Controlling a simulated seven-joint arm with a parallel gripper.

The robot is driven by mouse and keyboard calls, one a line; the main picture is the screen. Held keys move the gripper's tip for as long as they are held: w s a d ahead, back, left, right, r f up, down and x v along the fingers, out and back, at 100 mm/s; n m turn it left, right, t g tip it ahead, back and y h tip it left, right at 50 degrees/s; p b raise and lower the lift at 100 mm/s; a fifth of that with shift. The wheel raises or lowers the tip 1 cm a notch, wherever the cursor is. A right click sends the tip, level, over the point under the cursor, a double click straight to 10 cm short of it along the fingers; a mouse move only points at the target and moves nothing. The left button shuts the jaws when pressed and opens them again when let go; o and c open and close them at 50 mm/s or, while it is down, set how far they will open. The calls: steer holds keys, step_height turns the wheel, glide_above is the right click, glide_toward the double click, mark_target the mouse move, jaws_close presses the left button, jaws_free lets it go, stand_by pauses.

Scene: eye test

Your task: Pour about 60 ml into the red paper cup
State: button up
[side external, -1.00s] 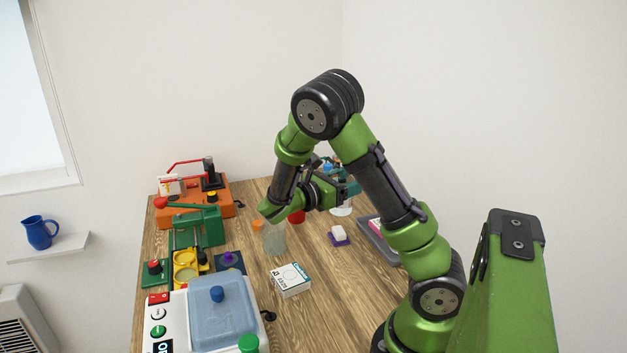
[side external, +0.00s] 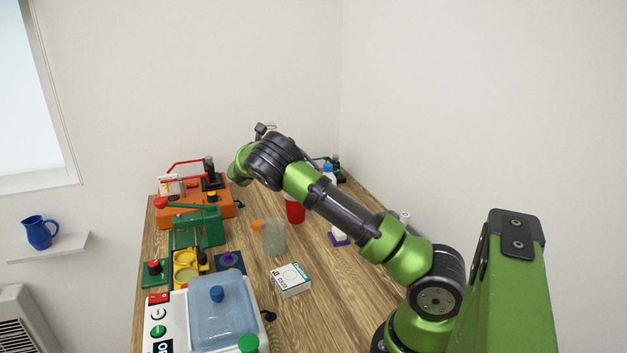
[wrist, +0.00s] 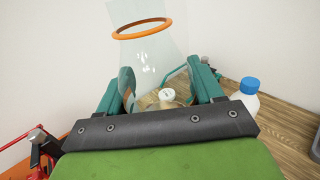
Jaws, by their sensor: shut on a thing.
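The red paper cup (side external: 295,211) stands upright on the table in the side view, below and to the right of my wrist. I do not see it in the wrist view. My gripper (wrist: 166,86) is shut on a clear glass vessel (wrist: 145,58) with an orange ring around it. In the side view my wrist is raised above the far part of the table and hides the fingers and most of the vessel. A small bit of its rim (side external: 271,126) seems to show above the wrist. I cannot tell how much liquid it holds.
A clear beaker (side external: 274,239) stands in front of the cup, with an orange object (side external: 257,225) beside it. A white box (side external: 291,280) lies nearer. A blue-capped bottle (wrist: 249,98) stands right of the gripper. An orange machine (side external: 225,205) and green press (side external: 205,228) are at left.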

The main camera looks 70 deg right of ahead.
steer(key=shift+n+t, duration=0.5)
steer(key=shift+t, duration=0.3)
steer(key=w+f, duration=0.1)
steer(key=f, duration=0.3)
steer(key=w+f, duration=0.1)
steer(key=f, duration=0.4)
steer(key=w+f, duration=0.1)
steer(key=f, duration=0.3)
steer(key=shift+d+f, duration=0.1)
steer(key=shift+f, duration=0.15)
steer(key=shift+r, duration=0.2)
